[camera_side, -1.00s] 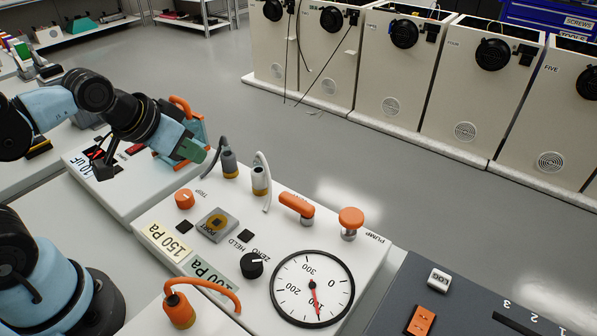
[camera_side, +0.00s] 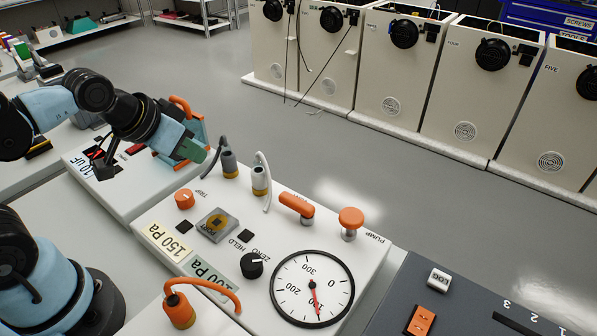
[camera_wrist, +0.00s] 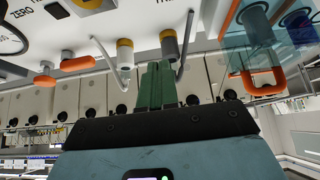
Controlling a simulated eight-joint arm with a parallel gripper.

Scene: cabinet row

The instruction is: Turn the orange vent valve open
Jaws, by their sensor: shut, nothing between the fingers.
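The orange vent valve (camera_side: 297,206) is a lever-shaped handle on the white panel, left of the orange pump knob (camera_side: 351,218). Its label is mostly hidden. In the wrist view the valve handle (camera_wrist: 77,62) lies left of my fingers. My gripper (camera_side: 191,150) has green fingers and hangs left of and behind the valve, well apart from it. In the wrist view my gripper (camera_wrist: 157,86) is shut, its fingers together with nothing between them.
Two upright plugs, one grey (camera_side: 229,163) and one white (camera_side: 260,180), with cables stand between my gripper and the valve. A round gauge (camera_side: 312,289) has a red needle just past 100. An orange-handled blue frame (camera_side: 203,135) stands by my gripper.

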